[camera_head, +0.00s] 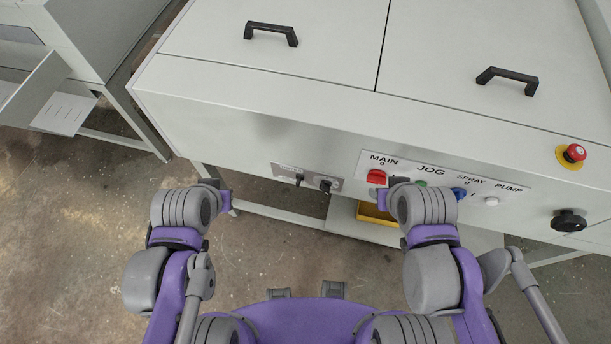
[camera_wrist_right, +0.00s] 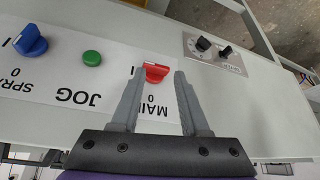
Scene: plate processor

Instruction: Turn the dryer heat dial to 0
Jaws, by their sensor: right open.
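The dryer panel (camera_head: 312,178) is a small grey plate on the machine front with two black controls. The dial with a printed scale (camera_wrist_right: 204,44) is the right-hand one in the head view (camera_head: 326,186). A black switch (camera_wrist_right: 225,52) sits beside it. My right gripper (camera_wrist_right: 157,74) is open and empty. In the wrist view its fingers frame the red MAIN knob (camera_wrist_right: 157,72); I cannot tell how far in front of it they are. The dial lies beyond the right finger there, apart from it. My left wrist (camera_head: 185,210) hides most of the left gripper.
The main panel also carries a green JOG button (camera_wrist_right: 92,58), a blue SPRAY knob (camera_wrist_right: 31,41) and a PUMP control (camera_head: 491,201). A red emergency stop (camera_head: 574,153) and a black knob (camera_head: 569,221) are farther right. A yellow bin (camera_head: 375,215) sits below. Floor at left is open.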

